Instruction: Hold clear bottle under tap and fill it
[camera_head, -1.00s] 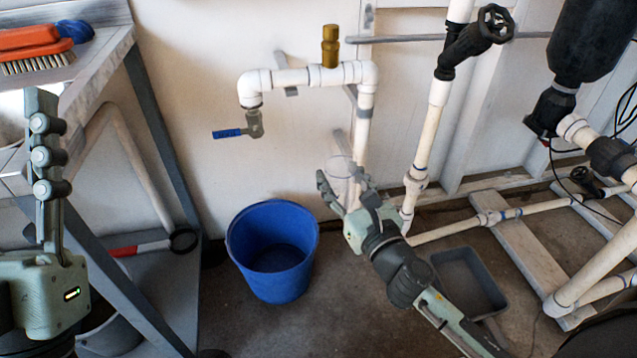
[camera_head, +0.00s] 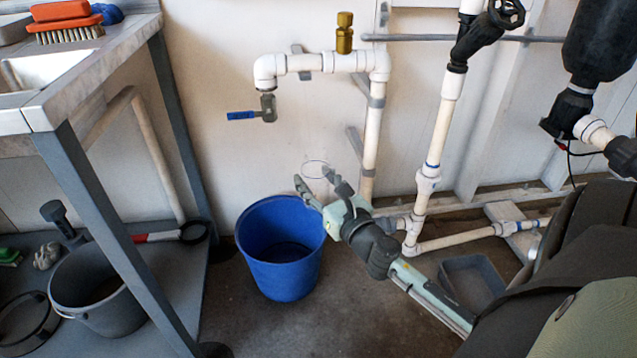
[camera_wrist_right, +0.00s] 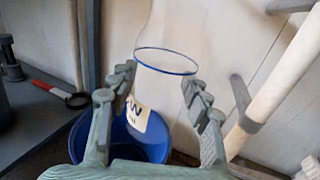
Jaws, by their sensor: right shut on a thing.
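The clear bottle (camera_wrist_right: 165,85) is held upright between the fingers of my right gripper (camera_wrist_right: 160,105), its blue-edged open rim at the top and a pale label on its side. In the head view my right gripper (camera_head: 327,192) is shut on the bottle, whose rim (camera_head: 315,168) shows faintly above the fingers. The tap (camera_head: 268,106), with a blue lever (camera_head: 241,115), hangs from the white pipe, above and to the left of the bottle. The lever points left, and no water stream is visible. My left gripper is out of view.
A blue bucket (camera_head: 282,278) stands on the floor below the tap. White vertical pipes (camera_head: 430,178) stand right of my right gripper.

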